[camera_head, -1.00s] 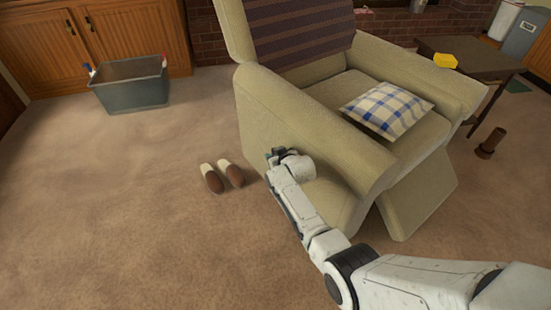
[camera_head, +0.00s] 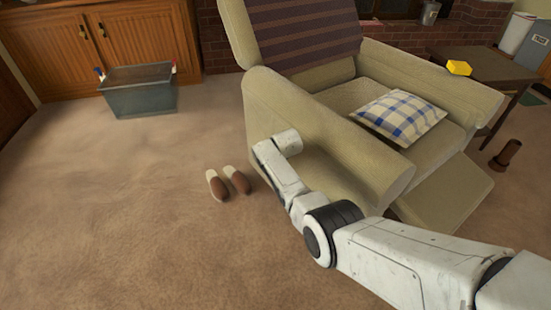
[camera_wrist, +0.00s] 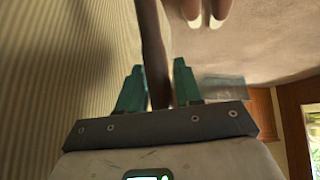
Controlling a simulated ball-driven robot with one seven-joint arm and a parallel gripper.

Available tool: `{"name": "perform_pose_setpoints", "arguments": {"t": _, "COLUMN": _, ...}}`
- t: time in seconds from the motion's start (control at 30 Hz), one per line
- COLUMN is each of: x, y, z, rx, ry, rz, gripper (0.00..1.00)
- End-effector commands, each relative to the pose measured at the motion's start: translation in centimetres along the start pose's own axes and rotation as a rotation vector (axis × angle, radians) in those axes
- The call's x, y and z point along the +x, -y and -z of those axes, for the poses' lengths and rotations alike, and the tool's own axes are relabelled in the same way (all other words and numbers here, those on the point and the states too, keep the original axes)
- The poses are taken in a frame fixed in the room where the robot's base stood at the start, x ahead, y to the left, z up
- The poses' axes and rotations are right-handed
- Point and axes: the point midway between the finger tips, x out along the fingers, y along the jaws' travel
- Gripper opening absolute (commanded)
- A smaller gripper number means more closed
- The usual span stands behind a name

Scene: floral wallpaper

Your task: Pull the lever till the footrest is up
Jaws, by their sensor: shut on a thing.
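The beige recliner (camera_head: 320,140) stands right of centre, its back leaning up at the far side. Its footrest (camera_head: 446,197) is swung out at the front and slopes down towards the floor. The lever (camera_wrist: 152,45) is a dark brown bar along the chair's ribbed side in the wrist view. My gripper (camera_wrist: 158,80) has its teal fingers on both sides of the lever and is shut on it. In the head view my wrist is against the chair's left side, and it hides the fingers and the lever.
Brown-and-white slippers (camera_head: 228,184) lie on the carpet left of my arm. A grey bin (camera_head: 140,92) stands by the wooden cabinets. A checked cushion (camera_head: 402,115) is on the seat. A side table (camera_head: 490,72) and a brown cylinder (camera_head: 506,155) are at right.

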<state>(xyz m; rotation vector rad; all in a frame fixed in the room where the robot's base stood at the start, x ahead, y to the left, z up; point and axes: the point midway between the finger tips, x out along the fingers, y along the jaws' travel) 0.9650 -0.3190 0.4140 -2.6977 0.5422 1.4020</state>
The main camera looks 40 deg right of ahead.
Motion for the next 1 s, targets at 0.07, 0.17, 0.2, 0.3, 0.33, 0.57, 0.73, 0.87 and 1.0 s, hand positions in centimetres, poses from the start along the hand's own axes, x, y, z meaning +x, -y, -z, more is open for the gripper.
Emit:
{"name": "perform_pose_setpoints", "arguments": {"t": 0.07, "x": 0.1, "y": 0.3, "z": 0.1, "rx": -0.007, "ry": -0.006, "rz": 0.004, "gripper": 0.0}}
{"name": "perform_pose_setpoints", "arguments": {"t": 0.17, "x": 0.1, "y": 0.4, "z": 0.1, "rx": -0.007, "ry": -0.007, "rz": 0.004, "gripper": 0.0}}
{"name": "perform_pose_setpoints", "arguments": {"t": 0.2, "x": 0.1, "y": 0.4, "z": 0.1, "rx": -0.008, "ry": -0.007, "rz": 0.004, "gripper": 0.0}}
{"name": "perform_pose_setpoints", "arguments": {"t": 0.3, "x": 0.1, "y": 0.4, "z": 0.1, "rx": -0.007, "ry": -0.007, "rz": 0.004, "gripper": 0.44}}
{"name": "perform_pose_setpoints", "arguments": {"t": 0.33, "x": 0.1, "y": 0.4, "z": 0.1, "rx": -0.007, "ry": -0.007, "rz": 0.004, "gripper": 0.47}}
{"name": "perform_pose_setpoints", "arguments": {"t": 0.57, "x": 0.0, "y": 0.2, "z": 0.1, "rx": -0.004, "ry": -0.004, "rz": 0.003, "gripper": 0.55}}
{"name": "perform_pose_setpoints", "arguments": {"t": 0.73, "x": -0.3, "y": 0.2, "z": 0.1, "rx": -0.003, "ry": -0.004, "rz": 0.002, "gripper": 0.55}}
{"name": "perform_pose_setpoints", "arguments": {"t": 0.87, "x": -1.5, "y": 0.2, "z": 0.3, "rx": -0.003, "ry": -0.005, "rz": 0.003, "gripper": 0.55}}
{"name": "perform_pose_setpoints", "arguments": {"t": 1.0, "x": -3.7, "y": 0.2, "z": 0.4, "rx": -0.004, "ry": -0.005, "rz": 0.003, "gripper": 0.55}}
